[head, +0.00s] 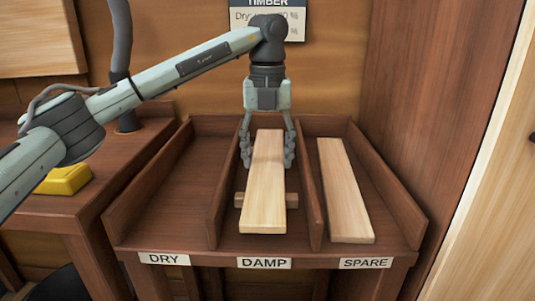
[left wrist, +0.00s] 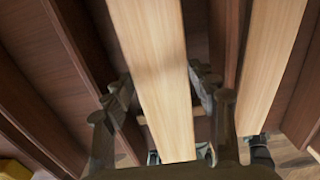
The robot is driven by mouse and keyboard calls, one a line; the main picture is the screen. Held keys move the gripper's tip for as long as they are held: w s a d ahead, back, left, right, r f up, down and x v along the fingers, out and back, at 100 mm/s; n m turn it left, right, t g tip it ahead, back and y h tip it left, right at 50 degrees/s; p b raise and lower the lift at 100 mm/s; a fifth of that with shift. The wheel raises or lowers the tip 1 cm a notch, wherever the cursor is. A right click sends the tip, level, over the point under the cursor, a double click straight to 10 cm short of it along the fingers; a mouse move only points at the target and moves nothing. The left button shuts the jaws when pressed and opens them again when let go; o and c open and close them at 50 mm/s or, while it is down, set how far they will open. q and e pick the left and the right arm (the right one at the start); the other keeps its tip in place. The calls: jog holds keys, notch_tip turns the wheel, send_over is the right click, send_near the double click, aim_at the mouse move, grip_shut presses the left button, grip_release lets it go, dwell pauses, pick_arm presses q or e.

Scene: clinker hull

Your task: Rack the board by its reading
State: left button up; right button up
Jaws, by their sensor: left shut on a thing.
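A pale wooden board (head: 265,190) is in the middle bay of the rack, above the label DAMP (head: 264,263). It lies lengthwise over a small wooden crosspiece (head: 240,200). My left gripper (head: 267,158) comes down from above and is shut on this board, with a finger on each long side. In the left wrist view the board (left wrist: 158,70) runs between the two fingers (left wrist: 165,95). Whether the board rests fully on the crosspiece is hard to tell. My right gripper is not in view.
The rack's left bay, labelled DRY (head: 164,259), is empty. A second pale board (head: 345,190) lies in the right bay, labelled SPARE (head: 365,263). Raised dividers separate the bays. A yellow object (head: 64,180) sits on the bench at left. A TIMBER sign (head: 290,28), partly hidden, hangs behind.

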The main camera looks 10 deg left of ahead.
pick_arm(q)
jog(key=shift+f, duration=0.25)
jog(key=o, duration=1.5)
jog(key=shift+r, duration=0.1)
